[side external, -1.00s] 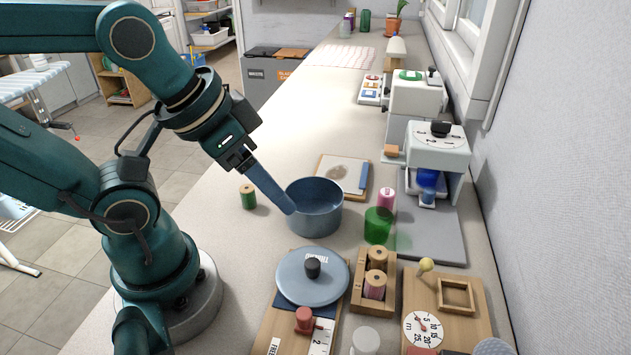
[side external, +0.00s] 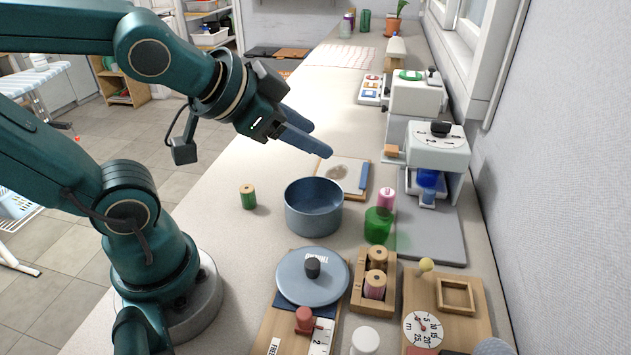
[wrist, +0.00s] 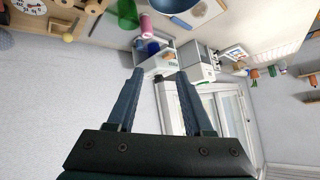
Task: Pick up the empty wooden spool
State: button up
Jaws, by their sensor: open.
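A small wooden box (side external: 358,290) near the front holds two spools. The rear spool (side external: 377,257) shows a bare wooden top, but its sides are mostly hidden, so I cannot tell whether it is empty. The front spool (side external: 374,286) carries pink thread. A green-thread spool (side external: 248,198) stands alone left of the blue pot, and a pink-thread spool (side external: 386,197) stands right of it. My gripper (side external: 322,141) is open and empty, above and behind the pot, well away from the box. Its two blue fingers also show in the wrist view (wrist: 160,74).
The blue pot (side external: 313,222) is mid-counter, with its lid (side external: 312,284) in front. A green jar (side external: 378,226) stands behind the box. A board with a dial (side external: 422,329) lies right of the box, and white machines (side external: 436,146) line the wall. The far counter has free room.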

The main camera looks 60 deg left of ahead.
jog(key=w+a+m+t, duration=0.1)
jog(key=w+m+t, duration=0.15)
jog(key=w, duration=0.25)
jog(key=m+g+h, duration=0.3)
jog(key=m+h, duration=0.4)
jog(key=h, duration=0.4)
send_over(371, 251)
jog(key=s+a, duration=0.2)
jog(key=a, duration=0.1)
jog(key=shift+t, duration=0.25)
notch_tip(371, 251, down, 12)
jog(key=shift+w+d+f, duration=0.1)
jog(key=shift+d+f, duration=0.05)
jog(key=shift+f, duration=0.1)
jog(key=shift+s+f+n, duration=0.75)
jog(key=shift+f+n, duration=0.2)
jog(key=shift+f, duration=0.1)
jog(key=shift+s+a+f+n, duration=0.1)
jog(key=shift+a+f+n, duration=0.2)
jog(key=shift+f+n, duration=0.15)
jog(key=shift+x, duration=2.45)
jog(key=shift+f, duration=0.15)
grip_shut()
